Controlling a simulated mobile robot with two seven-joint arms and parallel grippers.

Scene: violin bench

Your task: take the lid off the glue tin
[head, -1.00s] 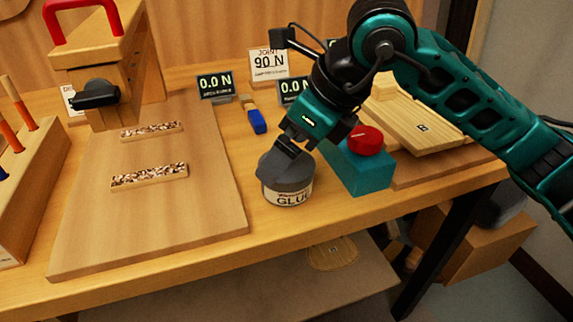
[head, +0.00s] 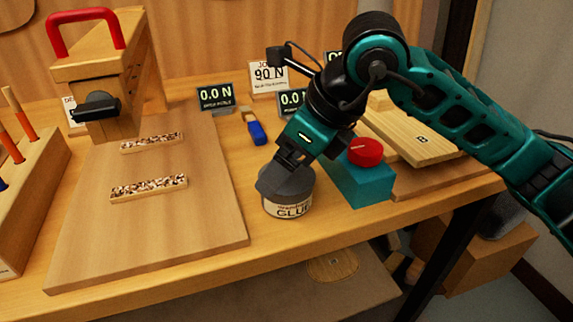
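The glue tin (head: 288,207) stands upright on the bench, right of the wooden board, with a pale label reading GLUE. Its grey lid (head: 290,180) appears to be on top, partly covered by my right gripper (head: 278,180). The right gripper comes down at a slant from the upper right, its grey fingers at the tin's top and left side. I cannot tell from this view whether the fingers are closed on the lid. My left gripper is not in view.
A teal box with a red knob (head: 365,152) stands close to the tin's right. A blue-tipped brush (head: 256,132) lies behind it. Small 0.0 N displays (head: 215,97) stand at the back. The wooden board (head: 205,230) fills the left; the bench's front edge is near.

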